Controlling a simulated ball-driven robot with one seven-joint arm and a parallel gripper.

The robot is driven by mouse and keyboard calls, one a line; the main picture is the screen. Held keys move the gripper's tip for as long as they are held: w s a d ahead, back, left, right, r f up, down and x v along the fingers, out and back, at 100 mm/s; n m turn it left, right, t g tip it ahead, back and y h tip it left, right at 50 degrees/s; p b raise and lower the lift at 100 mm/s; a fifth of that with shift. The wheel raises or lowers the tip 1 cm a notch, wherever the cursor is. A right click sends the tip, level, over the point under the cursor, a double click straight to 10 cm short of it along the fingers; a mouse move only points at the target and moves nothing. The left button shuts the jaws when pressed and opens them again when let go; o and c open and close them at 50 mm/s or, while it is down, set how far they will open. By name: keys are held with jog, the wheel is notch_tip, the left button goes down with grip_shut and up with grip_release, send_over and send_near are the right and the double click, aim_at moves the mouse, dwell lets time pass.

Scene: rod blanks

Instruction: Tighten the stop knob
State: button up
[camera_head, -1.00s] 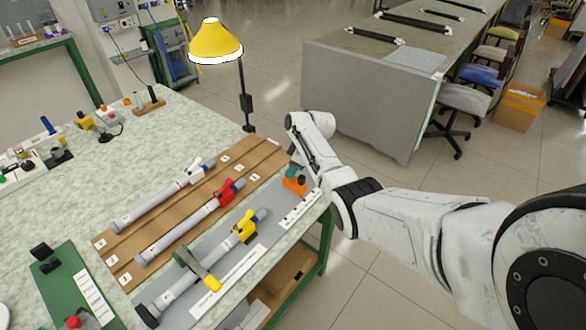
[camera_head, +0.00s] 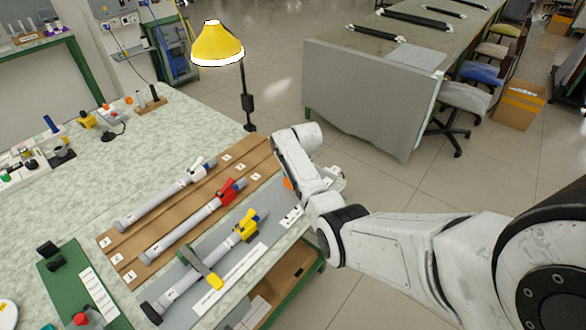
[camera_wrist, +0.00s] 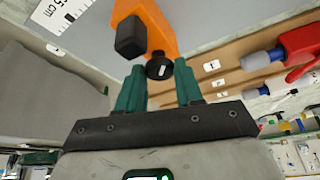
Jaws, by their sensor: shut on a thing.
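The orange stop (camera_wrist: 158,22) sits on the grey rail plate in the wrist view, with a black block (camera_wrist: 130,38) on one side and a round black stop knob (camera_wrist: 160,67) facing me. My gripper (camera_wrist: 160,72) has its green fingers on either side of this knob and is shut on it. In the head view only a sliver of the orange stop (camera_head: 287,183) shows beside my arm, which hides the knob and my fingertips. A white ruler strip (camera_wrist: 62,12) lies beside the stop.
On the grey plate lies a rod with a yellow clamp (camera_head: 245,228) and a yellow-ended lever (camera_head: 214,281). A brown numbered rack (camera_head: 120,262) beside it holds rods with red (camera_head: 228,190) and white (camera_head: 200,166) clamps. A yellow lamp (camera_head: 216,42) stands behind.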

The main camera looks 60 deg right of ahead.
jog(key=m+b, duration=0.1)
jog(key=m, duration=0.1)
jog(key=m+g+h+b, duration=0.1)
jog(key=m, duration=0.2)
jog(key=shift+w+a+f+m, duration=0.15)
jog(key=shift+w+f+m, duration=0.05)
jog(key=shift+m, duration=0.1)
jog(key=shift+w+r+m+g+h+b, duration=0.1)
jog(key=shift+m+g+h+b, duration=0.15)
jog(key=shift+m+g+b, duration=0.4)
jog(key=shift+r+m+g+h+b, duration=0.1)
jog(key=shift+m+g+h+b, duration=0.15)
jog(key=shift+m+b, duration=0.7)
jog(key=shift+m, duration=0.4)
jog(key=o, duration=1)
jog(key=shift+o, duration=0.2)
jog(key=shift+p, duration=0.4)
